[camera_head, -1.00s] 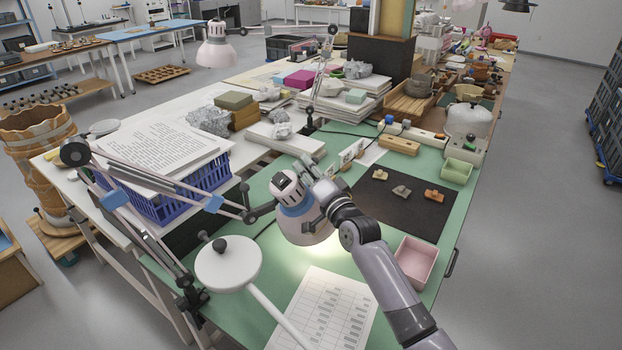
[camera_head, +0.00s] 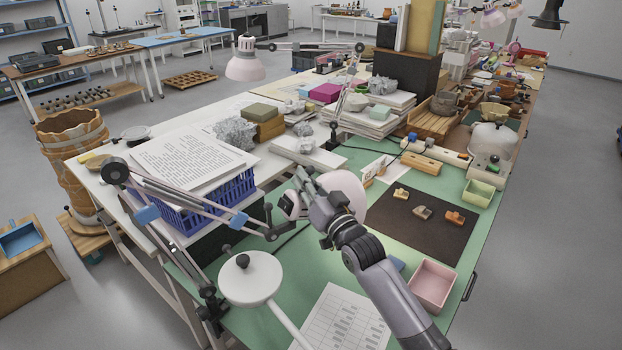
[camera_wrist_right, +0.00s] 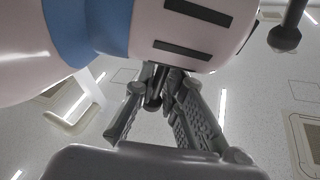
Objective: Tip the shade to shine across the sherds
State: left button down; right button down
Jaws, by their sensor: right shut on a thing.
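The lamp shade (camera_head: 346,190), pinkish white, is tipped over to face right, toward the dark mat (camera_head: 400,228). My right gripper (camera_head: 312,196) is at its left side, shut on it. The wrist view shows the shade (camera_wrist_right: 185,30) close up, with dark slots and a blue band, and the fingers (camera_wrist_right: 163,85) closed together at its lower edge; the exact grip spot is hidden. The jointed lamp arm (camera_head: 195,200) comes in from the left. Three sherds lie apart on the mat: a pale one (camera_head: 401,194), a grey-brown one (camera_head: 422,212) and an orange one (camera_head: 454,217).
A pink tray (camera_head: 433,286) and a green tray (camera_head: 478,193) flank the mat. A printed sheet (camera_head: 340,320) lies in front. A white disc with a dark knob (camera_head: 250,280) stands front left. A blue crate with papers (camera_head: 200,200) is behind the lamp arm.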

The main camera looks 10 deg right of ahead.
jog(key=shift+a+r, duration=0.1)
jog(key=shift+a, duration=0.1)
dwell(0.3)
jog(key=c, duration=1.8)
grip_release()
jog(key=shift+s, duration=0.1)
jog(key=shift+o, duration=0.5)
jog(key=shift+d, duration=0.1)
jog(key=v, duration=1.2)
